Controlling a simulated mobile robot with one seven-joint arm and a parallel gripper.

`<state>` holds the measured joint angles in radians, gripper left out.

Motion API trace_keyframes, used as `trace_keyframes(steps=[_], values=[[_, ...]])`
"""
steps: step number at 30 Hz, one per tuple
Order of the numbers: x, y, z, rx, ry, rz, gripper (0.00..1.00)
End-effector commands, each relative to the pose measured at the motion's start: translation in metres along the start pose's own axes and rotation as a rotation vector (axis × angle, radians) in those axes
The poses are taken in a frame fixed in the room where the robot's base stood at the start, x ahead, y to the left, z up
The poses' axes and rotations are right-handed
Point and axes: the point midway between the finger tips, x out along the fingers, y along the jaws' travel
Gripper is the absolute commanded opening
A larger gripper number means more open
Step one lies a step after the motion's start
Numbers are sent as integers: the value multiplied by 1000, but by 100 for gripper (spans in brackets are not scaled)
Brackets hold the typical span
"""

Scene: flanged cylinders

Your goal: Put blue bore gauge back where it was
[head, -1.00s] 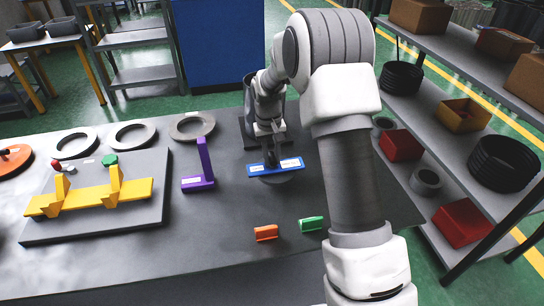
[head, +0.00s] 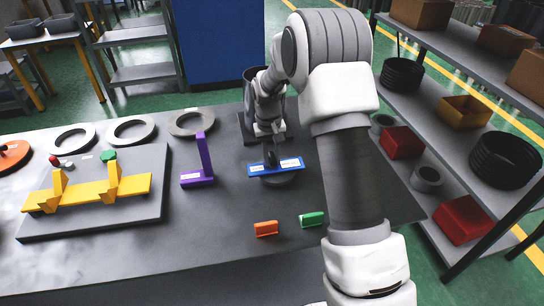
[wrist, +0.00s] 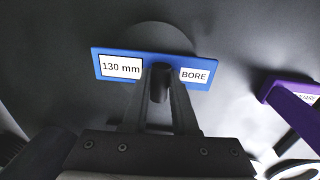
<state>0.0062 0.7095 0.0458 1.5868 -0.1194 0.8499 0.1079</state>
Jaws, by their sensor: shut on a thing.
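The blue bore gauge (head: 276,168) is a flat blue bar with white labels. In the wrist view the gauge (wrist: 151,55) reads "130 mm" and "BORE", with a dark peg at its middle between the fingers. My gripper (wrist: 160,82) is shut on that peg; in the head view my gripper (head: 271,157) is at the gauge's middle. The bar lies level over a dark round patch (head: 277,181) on the table. I cannot tell whether it touches what is below.
A purple L-shaped piece (head: 198,175) stands just left of the gauge. Orange (head: 265,229) and green (head: 312,220) pieces lie nearer me. A grey board (head: 95,215) with a yellow fixture (head: 85,191) is at left. Several grey rings (head: 131,130) lie along the back.

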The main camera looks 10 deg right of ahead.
Motion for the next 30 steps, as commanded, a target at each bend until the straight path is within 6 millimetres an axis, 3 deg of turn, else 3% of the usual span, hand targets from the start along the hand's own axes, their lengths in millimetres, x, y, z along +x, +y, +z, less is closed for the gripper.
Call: trace_keyframes(steps=[4,5,10,22,26,30], values=[[0,0,0,0,2,0,0],[0,0,0,0,2,0,30],[0,0,0,0,1,0,61],[-6,0,0,0,0,0,62],[-26,0,-1,0,4,0,62],[-60,0,-1,0,5,0,62]])
